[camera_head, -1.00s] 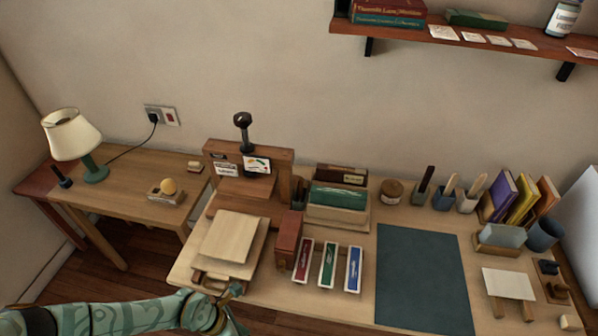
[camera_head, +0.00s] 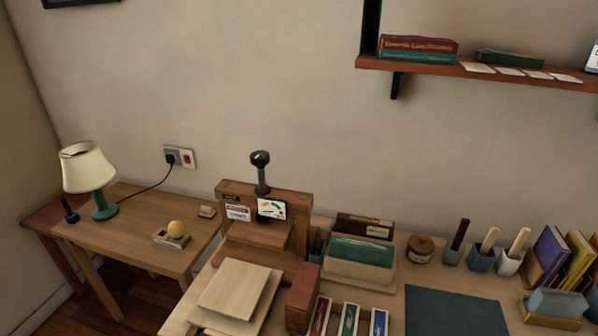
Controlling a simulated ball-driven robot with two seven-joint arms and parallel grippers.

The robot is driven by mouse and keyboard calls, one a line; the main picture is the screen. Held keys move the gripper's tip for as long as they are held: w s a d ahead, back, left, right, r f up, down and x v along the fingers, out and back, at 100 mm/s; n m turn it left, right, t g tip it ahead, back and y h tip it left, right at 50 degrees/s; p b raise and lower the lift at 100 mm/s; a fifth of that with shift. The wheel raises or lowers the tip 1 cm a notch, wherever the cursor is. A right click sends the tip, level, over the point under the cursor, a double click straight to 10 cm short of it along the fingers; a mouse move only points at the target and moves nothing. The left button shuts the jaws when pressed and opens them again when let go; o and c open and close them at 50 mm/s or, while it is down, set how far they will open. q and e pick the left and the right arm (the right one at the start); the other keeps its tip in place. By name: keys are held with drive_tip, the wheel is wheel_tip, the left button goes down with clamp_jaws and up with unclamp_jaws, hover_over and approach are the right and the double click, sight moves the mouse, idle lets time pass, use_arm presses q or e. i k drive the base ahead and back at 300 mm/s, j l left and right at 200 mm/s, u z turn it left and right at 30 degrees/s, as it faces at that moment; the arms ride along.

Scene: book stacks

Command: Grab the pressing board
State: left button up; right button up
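Light wooden boards (camera_head: 234,288) lie stacked on the front left of the workbench, in front of a wooden book press (camera_head: 262,237) with a black-knobbed screw (camera_head: 261,172). The top board is pale and flat, and a slightly larger one shows under it. I cannot tell by a label which one is the pressing board. Neither of my grippers shows in the head view now, and nothing is seen touching the boards.
A red-brown block (camera_head: 301,298) stands right of the boards, near several coloured strips (camera_head: 349,320). A dark mat (camera_head: 455,310) lies further right. A side table (camera_head: 135,232) on the left holds a lamp (camera_head: 88,168). A shelf (camera_head: 480,74) hangs above.

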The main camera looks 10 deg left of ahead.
sight(235, 290)
drive_tip(key=u, duration=1.15)
